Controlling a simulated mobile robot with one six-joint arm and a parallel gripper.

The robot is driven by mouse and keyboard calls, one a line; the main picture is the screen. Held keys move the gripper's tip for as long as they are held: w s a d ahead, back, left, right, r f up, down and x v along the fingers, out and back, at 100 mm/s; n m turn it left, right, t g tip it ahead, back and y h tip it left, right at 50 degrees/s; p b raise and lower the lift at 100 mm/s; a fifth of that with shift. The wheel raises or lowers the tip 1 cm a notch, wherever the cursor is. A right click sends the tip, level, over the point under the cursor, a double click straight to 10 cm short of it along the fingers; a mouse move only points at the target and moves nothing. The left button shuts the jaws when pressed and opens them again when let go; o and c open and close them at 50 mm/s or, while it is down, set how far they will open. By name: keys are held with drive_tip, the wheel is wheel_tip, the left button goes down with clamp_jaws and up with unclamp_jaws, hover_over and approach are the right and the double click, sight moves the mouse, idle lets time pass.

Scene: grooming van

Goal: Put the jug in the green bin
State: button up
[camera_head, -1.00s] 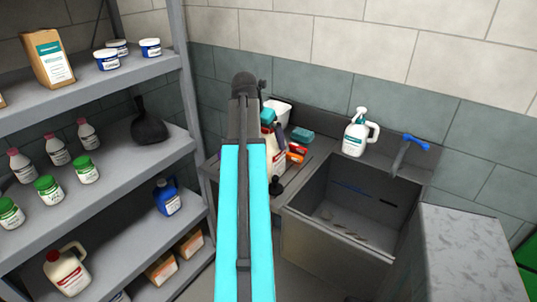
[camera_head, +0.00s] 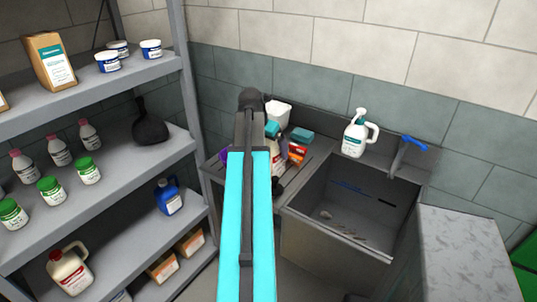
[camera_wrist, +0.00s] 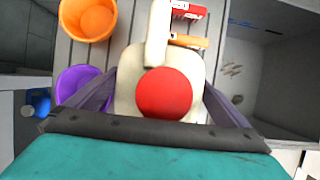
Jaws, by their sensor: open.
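A cream jug with a round red cap (camera_wrist: 164,93) and a pale handle is directly below my wrist in the wrist view. My gripper (camera_wrist: 160,82) is open, with one finger on each side of the jug. I cannot tell whether the fingers touch it. In the head view, my arm hides most of this jug (camera_head: 277,168) on the drainboard left of the sink. A green object (camera_head: 525,258), perhaps the green bin, is cut off at the right edge.
An orange container (camera_wrist: 88,18) and a purple container (camera_wrist: 82,88) stand beside the jug. Red and orange boxes (camera_head: 297,151) are close on its other side. A white pump bottle (camera_head: 355,138) stands behind the sink (camera_head: 340,250). Loaded shelves (camera_head: 100,195) fill the left.

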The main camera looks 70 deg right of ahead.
idle(0.5)
drive_tip(key=c, duration=1)
drive_tip(key=shift+r, duration=0.1)
drive_tip(key=shift+r+b, duration=1)
drive_tip(key=shift+r, duration=3.9)
